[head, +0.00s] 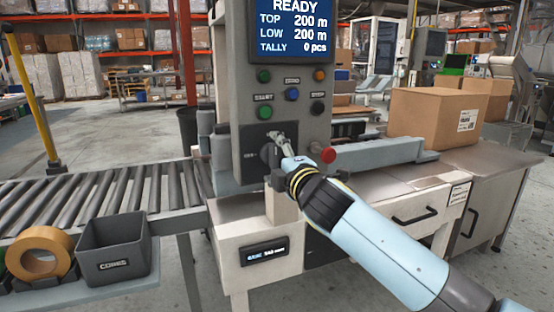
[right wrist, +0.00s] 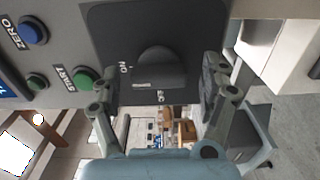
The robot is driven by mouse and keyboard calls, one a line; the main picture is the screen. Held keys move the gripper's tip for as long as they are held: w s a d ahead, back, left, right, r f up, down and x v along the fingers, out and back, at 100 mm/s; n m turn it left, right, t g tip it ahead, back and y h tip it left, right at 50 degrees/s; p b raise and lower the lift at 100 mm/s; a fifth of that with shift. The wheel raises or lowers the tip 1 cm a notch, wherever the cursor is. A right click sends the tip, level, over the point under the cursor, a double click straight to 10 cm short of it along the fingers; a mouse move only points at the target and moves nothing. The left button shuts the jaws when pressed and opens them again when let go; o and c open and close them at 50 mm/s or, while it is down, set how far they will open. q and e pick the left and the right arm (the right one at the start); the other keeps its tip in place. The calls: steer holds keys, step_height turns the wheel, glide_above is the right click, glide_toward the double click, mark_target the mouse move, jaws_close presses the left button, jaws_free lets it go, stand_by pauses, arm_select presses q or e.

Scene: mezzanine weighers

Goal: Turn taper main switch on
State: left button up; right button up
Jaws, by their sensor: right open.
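The taper's main switch is a black rotary knob on a dark plate at the lower left of the grey control panel (head: 302,107). In the right wrist view the knob (right wrist: 158,66) sits in the middle, with white lettering beside it, one label reading ON. In the head view the switch (head: 266,156) is partly hidden by my gripper. My right gripper (head: 279,139) is open in front of it. In the right wrist view its fingers (right wrist: 160,82) stand on either side of the knob; I cannot tell whether they touch it. My left gripper is out of view.
The panel display (head: 290,28) reads READY. Coloured push buttons sit above the switch, and a red mushroom button (head: 328,155) is to its right. A roller conveyor (head: 90,197) runs left. A grey bin (head: 112,249) and tape roll (head: 40,253) are front left. A cardboard box (head: 432,116) stands right.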

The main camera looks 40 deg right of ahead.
steer(key=v, duration=1.2)
step_height(320, 180, down, 21)
steer(key=s+d+m+g, duration=0.1)
steer(key=s+m+g, duration=0.15)
steer(key=g, duration=0.25)
steer(key=s+f+m+g+y, duration=0.1)
steer(key=s+f+g, duration=0.1)
steer(key=s+f, duration=0.5)
steer(key=s+f+m+g, duration=0.2)
steer(key=s+f, duration=0.2)
steer(key=f, duration=0.7)
steer(key=s+a+f+m+g, duration=0.1)
steer(key=s+f+m+g, duration=0.1)
steer(key=s+f, duration=0.4)
steer(key=s+a+f+m+g+y, duration=0.1)
steer(key=s+f+m+g, duration=0.2)
steer(key=s, duration=1.3)
steer(key=s+a+f+m+g+y, duration=0.1)
steer(key=s+f+m+g, duration=0.2)
steer(key=s+f, duration=0.5)
steer(key=s+m, duration=0.1)
steer(key=s, duration=0.2)
steer(key=shift+a+f, duration=0.3)
steer(key=shift+a, duration=0.05)
